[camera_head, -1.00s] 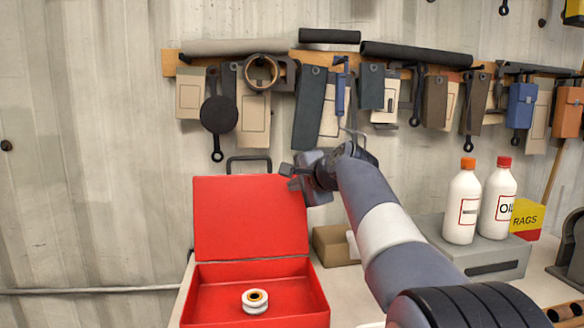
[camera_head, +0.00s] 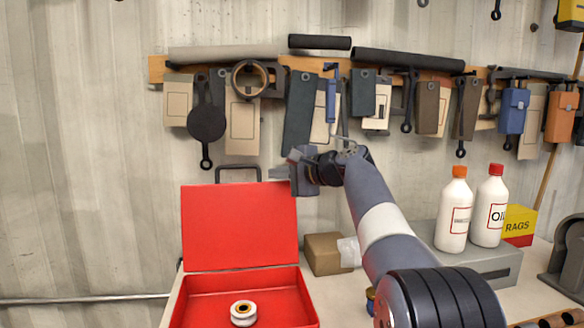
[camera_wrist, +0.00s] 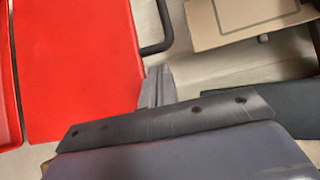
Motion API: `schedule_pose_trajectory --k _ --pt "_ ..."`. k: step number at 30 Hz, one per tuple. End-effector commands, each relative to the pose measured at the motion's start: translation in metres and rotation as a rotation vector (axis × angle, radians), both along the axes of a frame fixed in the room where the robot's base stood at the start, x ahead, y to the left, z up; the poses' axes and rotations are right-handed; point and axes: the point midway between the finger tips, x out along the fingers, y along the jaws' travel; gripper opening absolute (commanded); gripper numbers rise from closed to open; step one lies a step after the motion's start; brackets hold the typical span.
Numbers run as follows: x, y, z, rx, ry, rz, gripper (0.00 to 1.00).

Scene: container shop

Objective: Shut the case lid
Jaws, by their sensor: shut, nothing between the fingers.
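The red case (camera_head: 240,283) stands on the bench with its lid (camera_head: 240,226) standing open and upright at the back. A white roller with an orange centre (camera_head: 243,313) lies inside the case. My gripper (camera_head: 282,173) is shut and empty, at the lid's upper right corner; I cannot tell whether it touches the lid. In the wrist view the lid (camera_wrist: 78,58) fills the upper left and my gripper's fingers (camera_wrist: 157,82) point to just right of its edge. A dark handle (camera_head: 238,171) shows above the lid's top edge.
A small brown box (camera_head: 326,254) stands right of the case. Tools hang on a wooden rail (camera_head: 157,70) on the wall behind.

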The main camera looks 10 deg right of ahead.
Motion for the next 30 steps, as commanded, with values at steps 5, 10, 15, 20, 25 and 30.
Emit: schedule_pose_trajectory --k 5,10,15,20,25,30 --pt "0.016 0.014 -0.004 -0.001 0.001 0.000 0.00" --pt "0.021 0.019 -0.006 -0.001 0.000 0.000 0.00" --pt "0.021 0.019 -0.007 -0.001 -0.001 -0.001 0.00" --pt "0.021 0.018 -0.007 0.000 -0.001 -0.001 0.00" --pt "0.017 0.018 -0.008 0.000 -0.017 -0.001 0.00" --pt "0.011 0.018 -0.005 -0.001 -0.046 -0.002 0.00"
